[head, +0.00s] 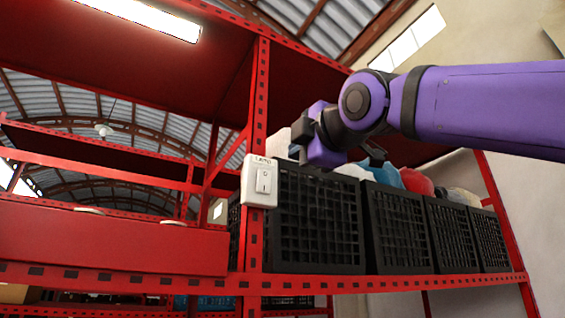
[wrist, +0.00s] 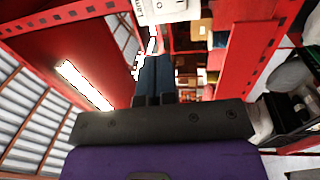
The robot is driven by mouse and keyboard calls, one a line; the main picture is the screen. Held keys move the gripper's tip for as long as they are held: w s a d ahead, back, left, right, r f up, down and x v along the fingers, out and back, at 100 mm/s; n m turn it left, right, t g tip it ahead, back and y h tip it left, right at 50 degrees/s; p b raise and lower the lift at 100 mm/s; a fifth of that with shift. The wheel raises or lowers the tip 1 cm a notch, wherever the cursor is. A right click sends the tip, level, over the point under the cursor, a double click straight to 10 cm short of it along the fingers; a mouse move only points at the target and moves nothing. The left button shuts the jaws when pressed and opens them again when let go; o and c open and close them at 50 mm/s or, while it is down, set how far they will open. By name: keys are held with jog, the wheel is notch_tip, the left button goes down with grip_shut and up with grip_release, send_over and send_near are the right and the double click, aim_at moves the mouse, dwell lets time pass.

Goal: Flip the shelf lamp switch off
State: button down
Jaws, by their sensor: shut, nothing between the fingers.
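The white lamp switch (head: 260,182) is fixed to the front of the red upright post, with a small label above its rocker. In the wrist view the switch (wrist: 165,9) is at the top edge, partly cut off. The rocker's tilt is too small to tell. The shelf lamp (head: 143,16) is a bright strip under the top shelf and glows; it also shows in the wrist view (wrist: 83,85). My gripper (wrist: 153,72) has its dark fingers together and empty. In the head view my gripper (head: 301,130) is above and right of the switch, apart from it.
The red post (head: 258,105) stands between the shelf bays. Black crates (head: 318,220) with several colored items stand on the shelf right of the switch, below my arm. A red panel (head: 110,240) with pale discs on it is at left. Open air lies before the switch.

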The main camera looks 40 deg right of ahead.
aim_at(263, 173)
jog(key=x, duration=1.3)
jog(key=shift+w, duration=0.3)
jog(key=shift+w+d+r, duration=0.1)
jog(key=shift+w+r, duration=0.05)
jog(key=shift+w, duration=0.05)
jog(key=shift+s, duration=0.15)
